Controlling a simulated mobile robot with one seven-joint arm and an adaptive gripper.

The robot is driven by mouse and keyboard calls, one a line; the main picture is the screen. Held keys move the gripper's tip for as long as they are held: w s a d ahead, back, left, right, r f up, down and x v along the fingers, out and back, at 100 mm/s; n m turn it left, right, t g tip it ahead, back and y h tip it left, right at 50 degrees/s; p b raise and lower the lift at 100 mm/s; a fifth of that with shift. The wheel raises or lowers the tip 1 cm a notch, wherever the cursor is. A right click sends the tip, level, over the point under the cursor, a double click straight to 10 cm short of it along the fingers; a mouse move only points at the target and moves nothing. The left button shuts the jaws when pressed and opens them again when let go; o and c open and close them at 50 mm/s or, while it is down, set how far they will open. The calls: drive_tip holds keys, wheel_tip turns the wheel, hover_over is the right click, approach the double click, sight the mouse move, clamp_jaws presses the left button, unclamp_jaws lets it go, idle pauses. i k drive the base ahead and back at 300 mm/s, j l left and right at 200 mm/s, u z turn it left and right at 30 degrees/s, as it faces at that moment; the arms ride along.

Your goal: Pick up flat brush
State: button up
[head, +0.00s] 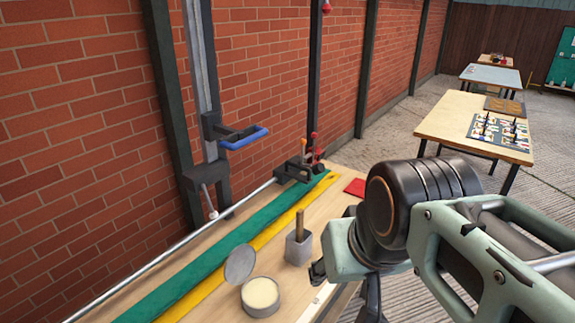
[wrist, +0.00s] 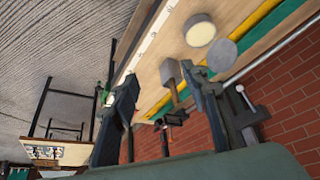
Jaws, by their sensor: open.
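A grey, block-like piece with an upright wooden handle (head: 299,225) stands on the wooden bench; I cannot tell whether it is the flat brush itself or a holder with the brush in it. In the wrist view its handle (wrist: 174,92) shows between the fingers, beyond them. My gripper (head: 344,288) is at the right of this piece, over the bench's near edge. In the wrist view my gripper (wrist: 164,84) has its two dark fingers spread wide with nothing held between them. No other brush is clearly seen.
An open round tin (head: 261,295) of pale paste and its grey lid (head: 240,263) are left of the handled piece. Green (head: 210,256) and yellow (head: 240,256) strips lie behind. A metal rod, clamps and the brick wall (head: 80,120) bound the far side. A red square (head: 355,187) lies farther along.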

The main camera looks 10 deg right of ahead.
sight(299, 240)
drive_tip(key=i+l+u, duration=0.35)
drive_tip(key=l, duration=0.2)
drive_tip(key=i+l+u, duration=0.15)
drive_tip(key=l, duration=0.15)
drive_tip(key=i+l+u, duration=0.2)
drive_tip(key=l, duration=0.15)
drive_tip(key=k, duration=0.05)
